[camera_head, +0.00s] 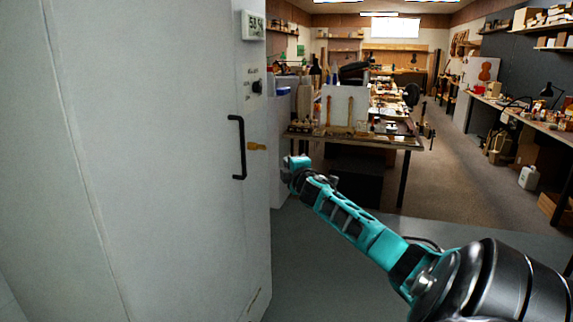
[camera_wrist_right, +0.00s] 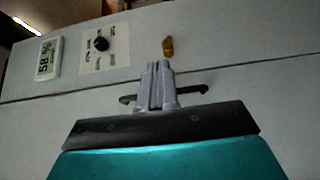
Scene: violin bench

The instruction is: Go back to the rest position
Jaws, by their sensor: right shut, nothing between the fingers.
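My right arm comes in from the lower right in the head view. Its gripper (camera_head: 289,172) is in front of the cabinet, right of the black bar handle (camera_head: 238,147). In the right wrist view the two grey fingers (camera_wrist_right: 158,68) are pressed together with nothing between them. The handle also shows there behind the fingers, partly hidden by them (camera_wrist_right: 194,91); I cannot tell the exact gap between fingers and handle. The white cabinet (camera_head: 150,150) has its door shut, as far as I can see. My left gripper is in neither view.
A brass-coloured latch (camera_head: 256,146), a black dial (camera_head: 257,87) and a digital display (camera_head: 253,25) are on the cabinet front. A cluttered workbench (camera_head: 408,143) stands behind my right arm. Another bench (camera_head: 535,122) runs along the right wall. Open floor (camera_head: 450,180) lies between them.

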